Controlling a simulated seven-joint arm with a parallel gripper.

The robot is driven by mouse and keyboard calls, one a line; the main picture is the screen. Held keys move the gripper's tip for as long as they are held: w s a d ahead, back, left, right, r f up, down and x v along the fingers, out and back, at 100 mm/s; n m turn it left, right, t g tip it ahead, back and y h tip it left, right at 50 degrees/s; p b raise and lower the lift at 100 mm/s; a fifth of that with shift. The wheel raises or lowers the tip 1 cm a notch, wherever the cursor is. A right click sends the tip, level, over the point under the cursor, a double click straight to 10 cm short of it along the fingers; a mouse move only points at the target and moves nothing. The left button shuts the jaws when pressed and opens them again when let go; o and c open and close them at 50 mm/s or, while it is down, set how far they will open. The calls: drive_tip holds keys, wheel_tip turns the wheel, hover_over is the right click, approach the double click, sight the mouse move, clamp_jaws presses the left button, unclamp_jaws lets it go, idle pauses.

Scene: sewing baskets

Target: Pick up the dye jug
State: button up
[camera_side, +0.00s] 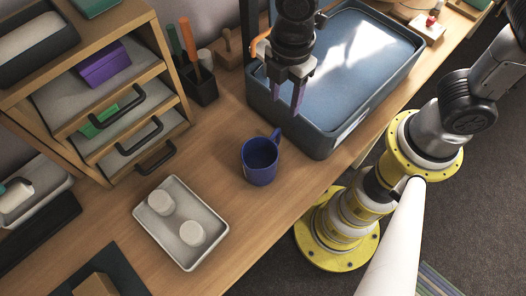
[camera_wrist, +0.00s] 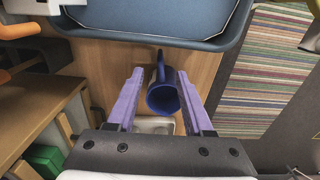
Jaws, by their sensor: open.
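The only jug-like thing I see is a dark blue mug-shaped vessel (camera_side: 260,163) with one handle, upright on the wooden table in the side view. Its handle points toward the blue basin, up and to the right. In the wrist view the blue vessel (camera_wrist: 163,96) shows between my fingertips, with its handle toward the top. My gripper (camera_side: 287,103) has purple fingers, apart and empty, above the table by the basin's near left corner. In the wrist view my gripper (camera_wrist: 157,72) is open, its fingers to either side of the vessel in the picture. I see no contact.
A large blue basin (camera_side: 318,137) stands behind the vessel. A white tray (camera_side: 181,262) with two pale round pieces lies in front left. A wooden drawer unit (camera_side: 120,130) with open drawers is at left. A black holder (camera_side: 201,88) holds tools. Table is clear around the vessel.

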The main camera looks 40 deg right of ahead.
hover_over(277, 142)
wheel_tip(277, 142, down, 9)
drive_tip(key=shift+d+f, duration=0.15)
drive_tip(key=shift+f, duration=1.2)
drive_tip(key=shift+d+f, duration=0.1)
drive_tip(key=shift+f, duration=1.2)
clamp_jaws()
drive_tip(key=shift+w, duration=0.1)
